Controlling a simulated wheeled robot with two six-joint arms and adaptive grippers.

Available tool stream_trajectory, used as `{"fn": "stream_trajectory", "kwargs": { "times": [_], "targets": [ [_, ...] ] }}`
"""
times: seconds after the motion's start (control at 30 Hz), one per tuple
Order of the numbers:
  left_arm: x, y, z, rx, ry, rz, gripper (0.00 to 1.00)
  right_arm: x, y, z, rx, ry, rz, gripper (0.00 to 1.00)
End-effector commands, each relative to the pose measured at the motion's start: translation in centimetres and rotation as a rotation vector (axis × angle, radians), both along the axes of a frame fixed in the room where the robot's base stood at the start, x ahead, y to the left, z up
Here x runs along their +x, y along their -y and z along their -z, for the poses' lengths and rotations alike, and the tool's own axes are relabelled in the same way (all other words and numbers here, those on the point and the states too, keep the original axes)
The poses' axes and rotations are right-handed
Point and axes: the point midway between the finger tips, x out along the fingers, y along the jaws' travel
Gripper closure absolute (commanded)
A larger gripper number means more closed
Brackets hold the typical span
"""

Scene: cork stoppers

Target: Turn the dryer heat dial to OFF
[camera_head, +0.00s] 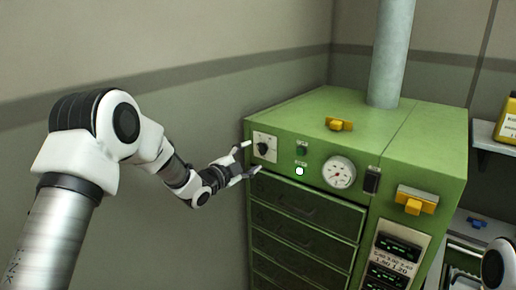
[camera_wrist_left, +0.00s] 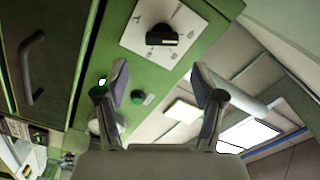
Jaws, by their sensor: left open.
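The heat dial (camera_head: 263,149) is a black knob on a white marked plate at the upper left of the green dryer's (camera_head: 430,145) front. In the left wrist view the dial (camera_wrist_left: 162,41) sits on its plate (camera_wrist_left: 134,38), beyond the fingertips; the plate's lettering is too small to read. My left gripper (camera_head: 251,158) is open and empty, just left of the dial in the head view. In the left wrist view its two fingers (camera_wrist_left: 159,72) are spread wide, apart from the knob. My right gripper is not in view.
Beside the dial are a green button (camera_head: 301,150), a lit white lamp (camera_head: 299,171) and a round gauge (camera_head: 339,172). Drawers (camera_head: 306,207) lie below. A yellow handle (camera_head: 339,124) and a grey pipe (camera_head: 391,55) stand on top. Space left of the dryer is open.

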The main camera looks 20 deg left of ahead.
Motion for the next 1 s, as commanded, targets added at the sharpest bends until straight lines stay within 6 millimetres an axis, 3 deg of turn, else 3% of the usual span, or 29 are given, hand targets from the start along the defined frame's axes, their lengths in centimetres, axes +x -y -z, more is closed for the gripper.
{"fn": "stream_trajectory", "kwargs": {
  "times": [0.3,0.63,0.67,0.8,1.0],
  "targets": [
    [5.4,2.0,0.0,-0.001,-0.004,0.001,0.31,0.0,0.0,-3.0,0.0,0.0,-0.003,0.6],
    [6.2,2.3,0.3,-0.004,-0.005,0.0,0.31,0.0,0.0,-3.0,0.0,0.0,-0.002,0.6],
    [6.2,2.3,0.3,-0.004,-0.005,0.0,0.38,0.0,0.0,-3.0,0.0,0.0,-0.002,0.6],
    [6.2,2.3,0.4,-0.004,-0.006,-0.001,0.88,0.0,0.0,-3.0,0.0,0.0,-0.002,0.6],
    [6.2,2.3,0.4,-0.005,-0.007,-0.002,0.91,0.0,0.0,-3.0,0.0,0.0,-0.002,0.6]
  ]
}}
